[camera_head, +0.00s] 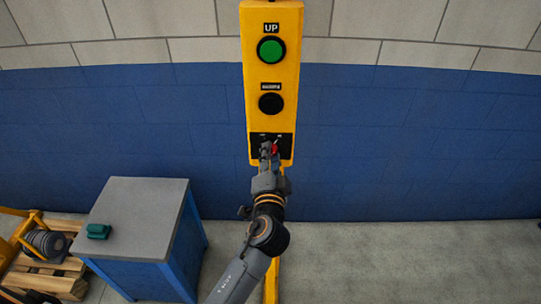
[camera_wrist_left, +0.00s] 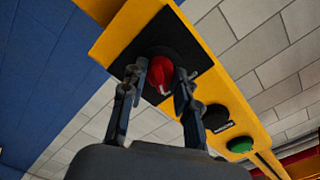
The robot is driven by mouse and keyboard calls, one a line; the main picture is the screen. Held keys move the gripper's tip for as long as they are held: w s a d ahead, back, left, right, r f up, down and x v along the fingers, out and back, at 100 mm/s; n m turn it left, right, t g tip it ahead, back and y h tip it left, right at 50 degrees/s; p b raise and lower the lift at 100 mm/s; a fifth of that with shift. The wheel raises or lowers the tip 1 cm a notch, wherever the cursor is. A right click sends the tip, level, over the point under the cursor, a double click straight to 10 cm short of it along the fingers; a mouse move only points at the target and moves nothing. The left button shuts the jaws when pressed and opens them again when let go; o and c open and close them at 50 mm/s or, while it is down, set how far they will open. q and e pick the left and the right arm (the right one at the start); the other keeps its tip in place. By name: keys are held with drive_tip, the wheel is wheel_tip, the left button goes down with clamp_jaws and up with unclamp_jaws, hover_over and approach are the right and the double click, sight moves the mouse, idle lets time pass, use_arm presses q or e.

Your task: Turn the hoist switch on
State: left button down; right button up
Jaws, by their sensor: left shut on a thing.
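The hoist switch is a red knob on a black plate at the bottom of the yellow panel (camera_head: 255,100). In the head view the red knob (camera_head: 275,148) is mostly hidden by my left gripper (camera_head: 269,152). In the left wrist view the red knob (camera_wrist_left: 162,76) with a pale mark sits between the two fingers of my left gripper (camera_wrist_left: 160,90), in front of the black plate (camera_wrist_left: 142,38). The fingers are shut on the knob. My right gripper is in neither view.
A green UP button (camera_head: 271,49) and a black button (camera_head: 271,103) are above the switch. A blue cabinet (camera_head: 140,215) with a green object (camera_head: 99,231) on it stands at the left, near a wooden pallet (camera_head: 45,275). The floor at the right is clear.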

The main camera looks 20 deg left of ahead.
use_arm(q)
drive_tip(key=shift+r, duration=0.1)
drive_tip(key=c, duration=1)
unclamp_jaws()
drive_tip(key=v, duration=1.2)
